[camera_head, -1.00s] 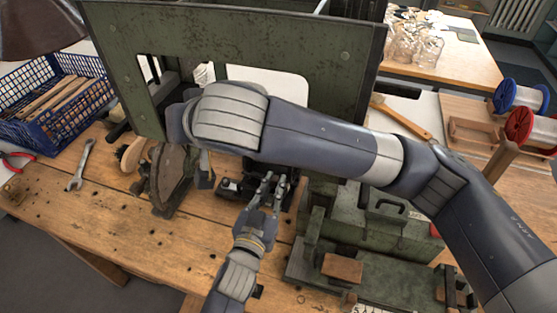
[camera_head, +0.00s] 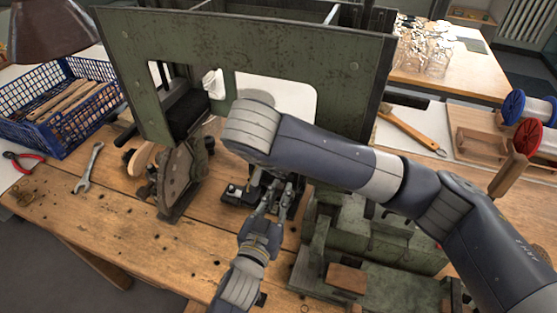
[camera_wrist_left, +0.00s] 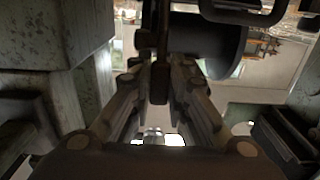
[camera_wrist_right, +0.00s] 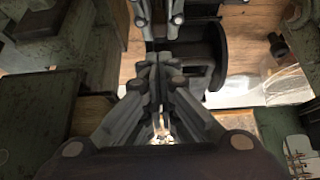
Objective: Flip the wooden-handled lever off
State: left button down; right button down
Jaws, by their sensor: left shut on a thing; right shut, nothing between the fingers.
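My left gripper (camera_head: 272,200) is low in the middle of the head view, at a small dark device (camera_head: 236,192) on the bench. In the left wrist view its fingers (camera_wrist_left: 162,75) are closed around a dark brown upright bar (camera_wrist_left: 160,84), which looks like the lever's handle. The lever's base and exact angle are hidden. My right arm crosses the head view from the right and hides its own gripper there. In the right wrist view the right gripper (camera_wrist_right: 161,78) is shut and empty, close to two other fingertips at the top of the picture.
A green metal frame (camera_head: 200,50) stands behind the grippers. A green machine block (camera_head: 365,230) is to the right, and a round-edged metal part (camera_head: 178,180) to the left. A wrench (camera_head: 90,168) lies at left. The front left of the wooden bench is mostly clear.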

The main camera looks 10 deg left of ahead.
aim_at(282, 184)
jog(key=x, duration=0.5)
jog(key=shift+s+a+f, duration=0.1)
jog(key=shift+s, duration=0.3)
jog(key=shift+s+a+f, duration=0.1)
jog(key=shift+s, duration=0.3)
jog(key=shift+s+a, duration=0.1)
jog(key=shift+s, duration=0.2)
pick_arm(q)
jog(key=c, duration=1.6)
grip_release()
jog(key=shift+c, duration=0.2)
jog(key=shift+o, duration=0.6)
pick_arm(e)
jog(key=shift+w, duration=0.3)
